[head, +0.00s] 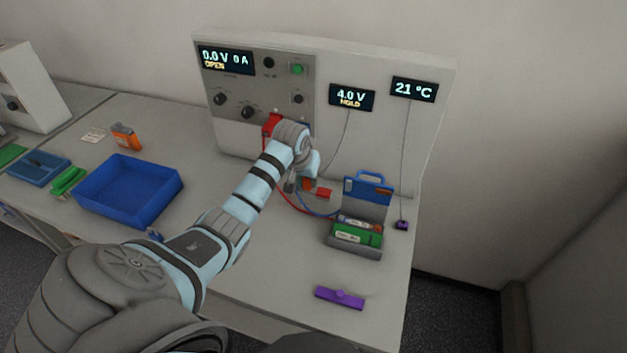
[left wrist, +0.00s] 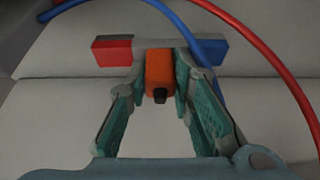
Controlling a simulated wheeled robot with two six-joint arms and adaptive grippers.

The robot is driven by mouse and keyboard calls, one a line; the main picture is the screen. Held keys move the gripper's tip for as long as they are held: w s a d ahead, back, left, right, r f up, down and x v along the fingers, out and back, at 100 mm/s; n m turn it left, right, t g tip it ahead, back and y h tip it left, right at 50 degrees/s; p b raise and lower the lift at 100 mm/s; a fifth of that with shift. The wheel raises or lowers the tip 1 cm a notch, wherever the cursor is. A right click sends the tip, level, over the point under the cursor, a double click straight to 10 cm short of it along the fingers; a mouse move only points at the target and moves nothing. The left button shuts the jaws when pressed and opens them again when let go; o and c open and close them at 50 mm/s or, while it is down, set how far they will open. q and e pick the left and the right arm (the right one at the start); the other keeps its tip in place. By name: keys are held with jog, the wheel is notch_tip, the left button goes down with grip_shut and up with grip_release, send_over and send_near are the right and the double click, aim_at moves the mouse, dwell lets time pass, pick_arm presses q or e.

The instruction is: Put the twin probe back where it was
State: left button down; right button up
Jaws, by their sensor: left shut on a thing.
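My left gripper (head: 308,186) is shut on the orange body of the twin probe (left wrist: 159,72), which sits between its fingertips in the left wrist view. A crossbar with a red end (left wrist: 112,51) and a blue end shows just beyond the orange body and seems to be part of the probe. In the head view the orange body (head: 307,184) and the red end (head: 323,193) show low in front of the cycler (head: 390,140). A thin wire runs from the 4.0 V HOLD display (head: 352,97) down toward the probe. My wrist partly hides it. My right gripper is out of view.
A grey holder (head: 352,249) with its blue-framed lid (head: 368,190) up has cells in it, right of the gripper. Red and blue leads cross nearby. A purple piece (head: 339,298) lies in front. A blue bin (head: 128,190) stands left. The bench's front right is mostly clear.

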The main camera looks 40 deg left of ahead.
pick_arm(q)
jog(key=w, duration=0.1)
jog(key=f, duration=0.1)
jog(key=w, duration=0.1)
jog(key=shift+w+a+f+b, duration=0.3)
jog(key=shift+w+b, duration=0.05)
jog(key=shift+b, duration=0.05)
jog(key=w+f, duration=0.2)
jog(key=w, duration=0.1)
jog(key=shift+a+f+b, duration=0.15)
jog(key=shift+a+b, duration=0.05)
jog(key=shift+b, duration=0.2)
jog(key=shift+s+r, duration=0.2)
jog(key=shift+s, duration=0.2)
jog(key=shift+s+a, duration=0.1)
jog(key=c, duration=1.8)
grip_release()
jog(key=shift+f, duration=0.15)
jog(key=shift+o, duration=1.9)
jog(key=shift+w+f, duration=0.1)
jog(key=shift+w, duration=0.1)
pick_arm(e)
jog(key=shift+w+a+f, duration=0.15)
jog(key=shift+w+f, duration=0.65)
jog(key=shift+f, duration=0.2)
